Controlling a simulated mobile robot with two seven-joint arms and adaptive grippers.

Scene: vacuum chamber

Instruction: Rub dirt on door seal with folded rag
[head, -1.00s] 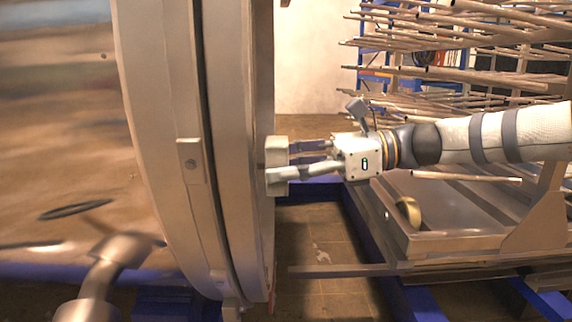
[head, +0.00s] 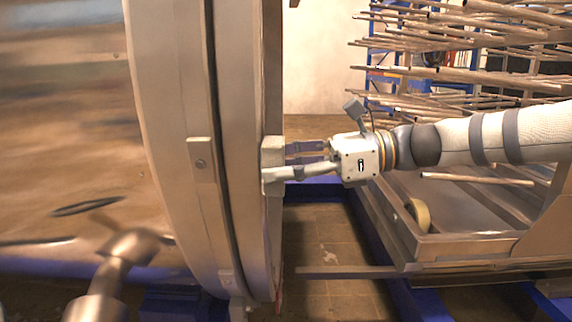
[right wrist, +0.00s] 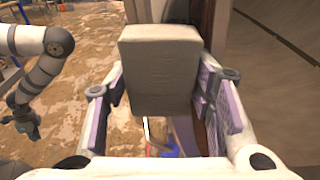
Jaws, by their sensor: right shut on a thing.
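The folded rag (head: 271,182) is a pale, thick block, held upright at the right edge of the big round metal door (head: 236,90) in the head view. My right gripper (head: 290,160) is shut on it, coming in from the right. In the right wrist view the rag (right wrist: 160,72) sits between the fingers, beside a dark brown strip (right wrist: 218,30) that may be the seal. I cannot tell whether the rag touches it. No dirt is distinguishable. My left gripper (right wrist: 28,125) hangs apart at the left of the right wrist view, its jaws too small to read.
A rack of metal rods (head: 450,72) stands behind my right arm. Below it is a metal tray frame (head: 470,243) with a roll of tape (head: 418,215). Blue floor beams (head: 365,225) run below. The tiled floor (head: 330,255) between door and rack is clear.

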